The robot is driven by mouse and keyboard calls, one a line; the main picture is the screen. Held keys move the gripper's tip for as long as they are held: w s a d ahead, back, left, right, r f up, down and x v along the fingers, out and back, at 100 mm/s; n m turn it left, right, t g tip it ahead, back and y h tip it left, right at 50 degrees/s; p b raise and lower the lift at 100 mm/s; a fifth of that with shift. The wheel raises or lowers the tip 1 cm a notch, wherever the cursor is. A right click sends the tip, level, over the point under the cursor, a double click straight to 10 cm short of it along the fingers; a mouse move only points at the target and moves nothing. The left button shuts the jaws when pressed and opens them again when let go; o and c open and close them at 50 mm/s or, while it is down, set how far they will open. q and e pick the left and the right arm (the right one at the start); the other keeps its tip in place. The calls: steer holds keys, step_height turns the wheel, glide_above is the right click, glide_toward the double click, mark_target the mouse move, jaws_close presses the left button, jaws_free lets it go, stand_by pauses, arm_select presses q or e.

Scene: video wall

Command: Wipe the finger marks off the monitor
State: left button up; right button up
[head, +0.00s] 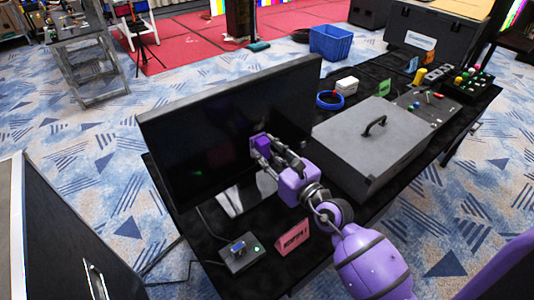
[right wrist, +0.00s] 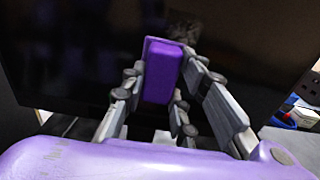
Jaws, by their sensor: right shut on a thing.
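The black monitor (head: 195,145) stands on the black-covered table, its dark screen facing me. My right gripper (head: 267,152) is shut on a small purple block (head: 260,143) at the right part of the screen. The block also shows between the fingers in the right wrist view (right wrist: 160,75), close to the screen; I cannot tell whether it touches. A faint greyish smudge (right wrist: 184,25) shows on the screen just beyond the block in that view. In the head view no marks can be made out. My left gripper is not in view.
Right of the monitor lies a grey case (head: 365,145) with a black handle. Behind it are a blue tape roll (head: 330,100) and a white box (head: 347,85). A small control box (head: 241,253) and a pink sign (head: 292,238) stand in front of the monitor.

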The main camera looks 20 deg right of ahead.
steer(key=shift+x, duration=1.1)
steer(key=shift+d, duration=0.1)
